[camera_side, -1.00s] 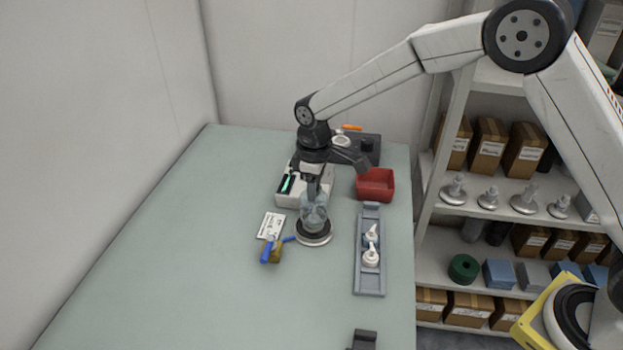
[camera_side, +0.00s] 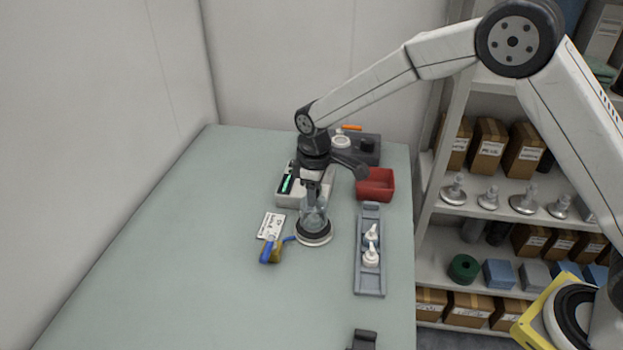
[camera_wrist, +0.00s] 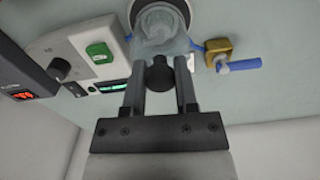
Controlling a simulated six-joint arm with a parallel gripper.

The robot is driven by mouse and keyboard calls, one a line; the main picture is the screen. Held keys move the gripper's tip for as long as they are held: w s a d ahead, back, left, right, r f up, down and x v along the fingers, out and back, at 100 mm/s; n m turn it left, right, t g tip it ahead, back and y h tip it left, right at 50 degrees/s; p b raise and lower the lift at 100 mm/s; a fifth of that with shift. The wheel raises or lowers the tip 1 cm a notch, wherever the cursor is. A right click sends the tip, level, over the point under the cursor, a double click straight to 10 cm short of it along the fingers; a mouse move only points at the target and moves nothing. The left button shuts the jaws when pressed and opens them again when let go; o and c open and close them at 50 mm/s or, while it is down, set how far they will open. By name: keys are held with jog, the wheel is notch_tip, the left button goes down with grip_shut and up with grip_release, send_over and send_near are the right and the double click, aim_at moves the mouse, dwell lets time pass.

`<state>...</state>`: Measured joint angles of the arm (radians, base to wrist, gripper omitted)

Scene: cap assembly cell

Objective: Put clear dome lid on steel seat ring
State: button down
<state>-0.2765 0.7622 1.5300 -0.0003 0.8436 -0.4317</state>
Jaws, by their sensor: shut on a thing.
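The clear dome lid (camera_side: 314,216) is upright, directly above the steel seat ring (camera_side: 314,240) in the side view. Its lower edge appears at the ring, but I cannot tell whether it touches or is fully seated. My gripper (camera_side: 312,190) points down and is shut on the dark knob (camera_wrist: 159,74) at the top of the lid. In the wrist view the translucent dome (camera_wrist: 163,45) lies beyond the fingertips and covers part of the ring, whose dark and light rim (camera_wrist: 134,12) shows around it.
A brass block with a blue handle (camera_side: 271,252) and a white card (camera_side: 271,226) lie left of the ring. A grey tray with white bottles (camera_side: 370,283) is to the right. A white instrument box (camera_side: 289,200) and red bin (camera_side: 376,186) stand behind. The front left table is clear.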

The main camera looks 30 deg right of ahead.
jog(key=shift+f, duration=0.65)
dwell(1.2)
jog(key=shift+c, duration=1.5)
grip_release()
jog(key=shift+r, duration=3.55)
